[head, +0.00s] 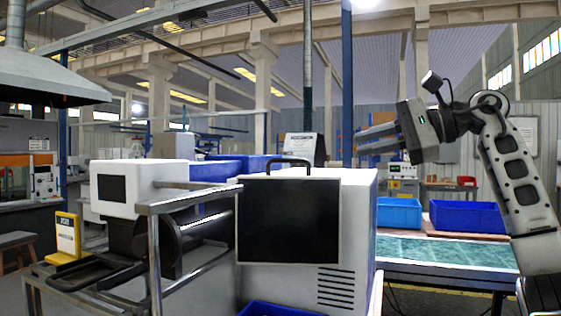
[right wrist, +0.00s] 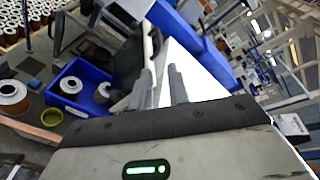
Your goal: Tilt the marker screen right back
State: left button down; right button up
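A dark, flat screen panel (head: 289,221) stands upright against the front of a white cabinet (head: 352,215) in the head view. A dark handle (head: 289,162) rises at its top edge. I take this panel for the marker screen, though no label shows. My right gripper (head: 360,142) is up and to the right of the cabinet, fingers pointing left, apart from the screen. In the right wrist view its two fingers (right wrist: 160,78) are spread with nothing between them; the white surface (right wrist: 195,72) lies beyond. My left gripper is not in view.
A metal rail frame (head: 152,208) and a white box with a dark window (head: 125,186) stand left. Blue bins (head: 399,212) are behind on the right. Air around my right gripper looks clear.

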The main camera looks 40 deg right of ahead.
aim_at(297, 160)
jog(key=p+x, duration=0.2)
jog(key=x, duration=1.1)
jog(key=shift+w+a+r, duration=0.1)
jog(key=shift+a, duration=0.2)
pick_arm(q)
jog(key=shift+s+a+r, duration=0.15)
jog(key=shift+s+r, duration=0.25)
pick_arm(e)
jog(key=shift+w+a, duration=0.2)
jog(key=shift+w, duration=0.35)
